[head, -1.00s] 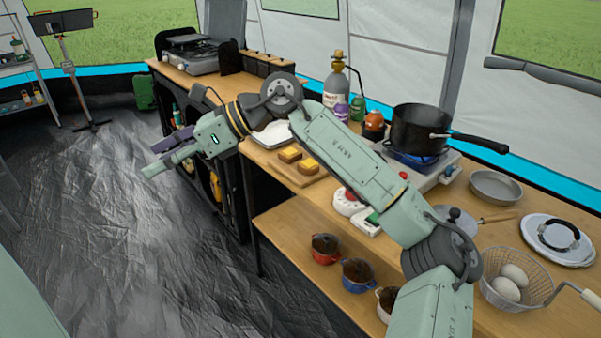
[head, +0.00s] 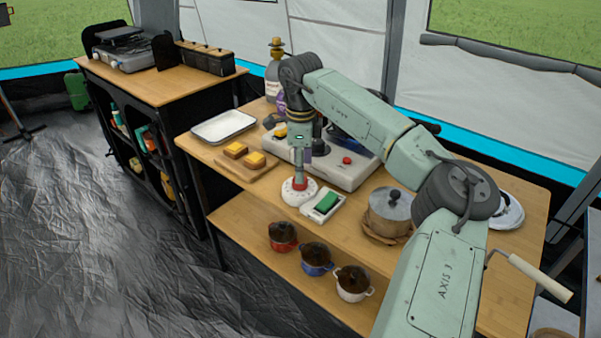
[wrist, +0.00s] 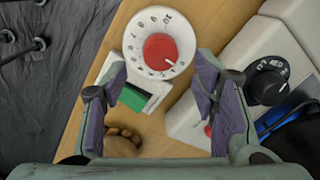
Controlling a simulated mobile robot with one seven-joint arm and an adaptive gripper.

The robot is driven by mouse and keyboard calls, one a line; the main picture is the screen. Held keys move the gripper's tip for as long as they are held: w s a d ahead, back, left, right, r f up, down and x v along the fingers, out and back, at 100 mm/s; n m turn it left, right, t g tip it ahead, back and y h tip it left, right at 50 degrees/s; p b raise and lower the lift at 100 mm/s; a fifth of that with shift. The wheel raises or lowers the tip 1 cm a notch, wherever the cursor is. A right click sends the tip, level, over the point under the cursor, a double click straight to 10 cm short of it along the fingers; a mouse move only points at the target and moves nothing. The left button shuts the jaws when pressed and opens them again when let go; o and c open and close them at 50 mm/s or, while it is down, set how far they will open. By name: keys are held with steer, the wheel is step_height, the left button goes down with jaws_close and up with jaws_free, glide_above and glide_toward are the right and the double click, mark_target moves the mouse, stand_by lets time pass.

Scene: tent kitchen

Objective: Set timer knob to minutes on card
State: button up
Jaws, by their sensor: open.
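The timer is a white round dial (head: 290,194) with a red knob (head: 300,183), near the front edge of the table. In the wrist view the red knob (wrist: 160,50) sits inside a ring of dark numerals on the white dial (wrist: 134,38). A small pale mark shows at the knob's lower right; the numerals are too small to read surely. My gripper (head: 300,175) points down over the knob. In the wrist view my gripper (wrist: 160,68) is open, its purple-padded fingers apart and nothing between them. Contact with the knob cannot be told. No card with readable minutes shows.
A white item with a green top (head: 325,203) lies just right of the timer. The stove (head: 350,168) stands behind, a lidded pot (head: 388,212) to the right, and a board with toast (head: 232,166) to the left. Small pots (head: 316,258) stand on the lower shelf.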

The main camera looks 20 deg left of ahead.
steer(key=shift+w+f+p, duration=0.1)
steer(key=shift+f+p, duration=0.3)
steer(key=shift+f, duration=1.65)
steer(key=shift+c, duration=0.4)
steer(key=c, duration=1.1)
